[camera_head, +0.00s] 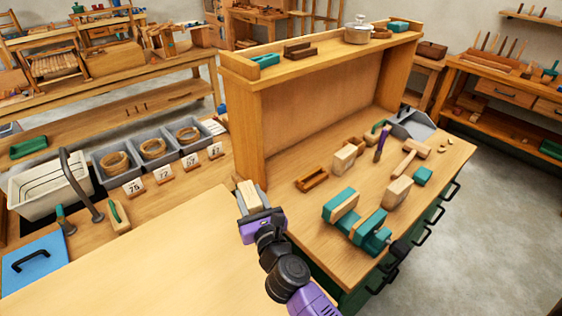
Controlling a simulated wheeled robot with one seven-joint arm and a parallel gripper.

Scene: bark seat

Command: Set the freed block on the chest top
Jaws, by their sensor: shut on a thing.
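My gripper (256,202) is shut on a pale wooden block (247,194), just left of the chest. The block shows between the grey fingers, in front of the left panel of the raised shelf. Whether it touches anything is hard to tell. The chest top (310,228) is a wooden surface with green drawers below, to the right of my gripper. A green vise (372,232) with wooden jaw faces stands on its front part, with a gap between the jaws.
On the chest top are a small wooden tray (311,179), wooden blocks (345,158), a mallet (408,157), a purple-handled tool (381,143) and a grey dustpan (411,125). The raised shelf (330,62) stands along its back. Bare wood shows around the small tray.

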